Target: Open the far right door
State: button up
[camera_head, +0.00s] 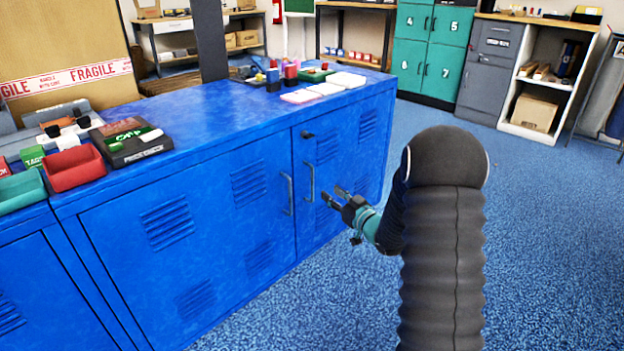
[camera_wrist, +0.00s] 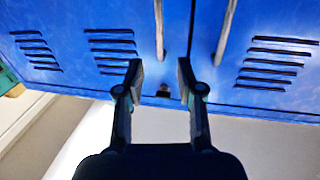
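The blue cabinet (camera_head: 185,165) has a wide left door (camera_head: 215,215) and a right door (camera_head: 345,150) at its far right end. Both look shut. The right door has a vertical bar handle (camera_head: 309,181) and a dark lock (camera_head: 308,134) above it. The left door's handle (camera_head: 287,193) is just across the seam. My gripper (camera_head: 333,195) is open and empty in front of the right door. In the wrist view the scene appears upside down; the right door's handle (camera_wrist: 159,30) lies in line with the gap between my fingers (camera_wrist: 160,74), apparently beyond the tips.
The cabinet top carries a red bin (camera_head: 75,168), a dark box (camera_head: 130,142), white pads (camera_head: 325,89) and a large carton (camera_head: 65,55). Green lockers (camera_head: 430,50) and a shelf unit (camera_head: 540,90) stand at the back. The blue floor (camera_head: 540,240) at right is clear.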

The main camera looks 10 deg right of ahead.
send_over(312, 199)
jog(key=shift+w, duration=0.35)
grip_shut()
